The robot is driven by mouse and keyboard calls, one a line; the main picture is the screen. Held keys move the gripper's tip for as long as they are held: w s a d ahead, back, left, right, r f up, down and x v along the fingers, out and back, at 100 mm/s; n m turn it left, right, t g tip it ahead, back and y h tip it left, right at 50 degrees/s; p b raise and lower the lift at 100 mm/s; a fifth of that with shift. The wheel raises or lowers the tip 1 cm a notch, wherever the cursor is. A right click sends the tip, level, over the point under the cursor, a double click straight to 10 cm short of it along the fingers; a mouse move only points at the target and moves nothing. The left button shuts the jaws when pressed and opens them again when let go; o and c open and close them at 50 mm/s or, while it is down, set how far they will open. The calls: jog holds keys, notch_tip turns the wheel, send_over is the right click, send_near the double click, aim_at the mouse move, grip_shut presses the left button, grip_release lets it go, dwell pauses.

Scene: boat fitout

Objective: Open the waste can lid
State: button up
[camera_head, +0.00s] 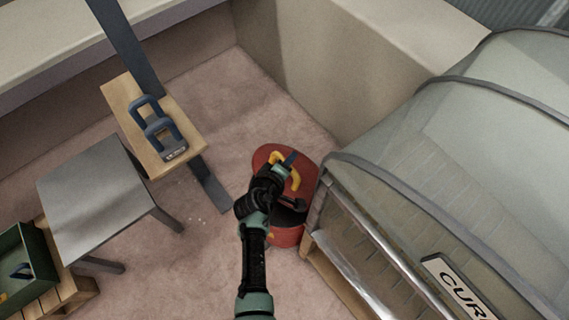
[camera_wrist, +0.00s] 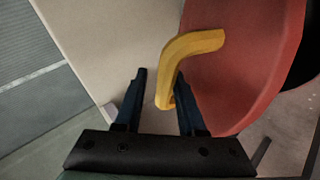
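The waste can (camera_head: 286,238) is a red round bin on the floor beside the glazed cover. Its red lid (camera_head: 264,154) is tilted up, with a dark opening showing below it. The lid's yellow handle (camera_head: 295,181) is partly covered by my gripper (camera_head: 286,165). In the wrist view the lid (camera_wrist: 245,70) fills the right side, and the yellow handle (camera_wrist: 190,46) reaches down between the fingers of my gripper (camera_wrist: 160,75). The fingers are apart, with a gap on the left of the handle. The handle is close to the right finger; I cannot tell whether they touch.
The glazed cover (camera_head: 455,150) with a lettered plate stands close on the right. A beige wall (camera_head: 340,65) is behind the can. A grey table (camera_head: 92,200), a wooden board (camera_head: 140,110) bearing a blue-handled object (camera_head: 160,130), and a green bin (camera_head: 28,262) stand left. Carpet is free between.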

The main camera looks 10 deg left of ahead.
jog(key=p+v, duration=0.3)
jog(key=v, duration=1)
